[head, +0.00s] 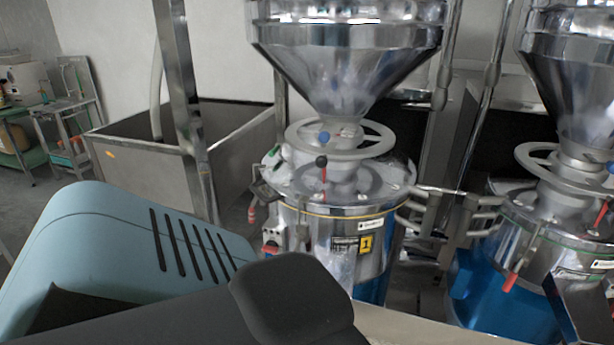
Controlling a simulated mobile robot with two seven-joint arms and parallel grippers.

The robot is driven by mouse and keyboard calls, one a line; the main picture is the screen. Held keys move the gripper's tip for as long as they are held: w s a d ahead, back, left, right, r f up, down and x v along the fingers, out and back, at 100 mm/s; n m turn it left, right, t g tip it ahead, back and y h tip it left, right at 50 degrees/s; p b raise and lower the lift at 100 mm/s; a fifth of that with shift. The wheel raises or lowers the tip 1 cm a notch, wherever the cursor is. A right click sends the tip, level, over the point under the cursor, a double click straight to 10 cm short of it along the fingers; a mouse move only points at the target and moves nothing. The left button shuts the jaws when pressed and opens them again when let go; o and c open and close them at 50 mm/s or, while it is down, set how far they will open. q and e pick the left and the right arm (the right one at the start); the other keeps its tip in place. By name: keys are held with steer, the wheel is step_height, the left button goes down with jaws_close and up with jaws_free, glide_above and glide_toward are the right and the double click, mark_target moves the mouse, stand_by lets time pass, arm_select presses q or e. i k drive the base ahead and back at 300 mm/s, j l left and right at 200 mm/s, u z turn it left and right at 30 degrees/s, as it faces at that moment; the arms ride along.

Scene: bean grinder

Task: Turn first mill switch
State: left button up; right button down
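The first mill (345,255) is a shiny steel drum with a yellow "1" label (366,243), standing in the middle of the head view under a steel hopper (345,60). A small pale switch box (270,240) with a dark knob and a red-orange part sits on the left side of its drum. The tip of my dark arm link rises in front of the mill's lower left, below the switch box; I cannot tell whether it touches anything. Neither gripper shows in the head view.
A second mill (530,260) with its own hopper (575,70) stands at the right. A steel post (185,90) and a large grey bin (150,165) are behind on the left. Pipes run between the mills.

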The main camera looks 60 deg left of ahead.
mark_target(271, 247)
steer(key=u, duration=1.8)
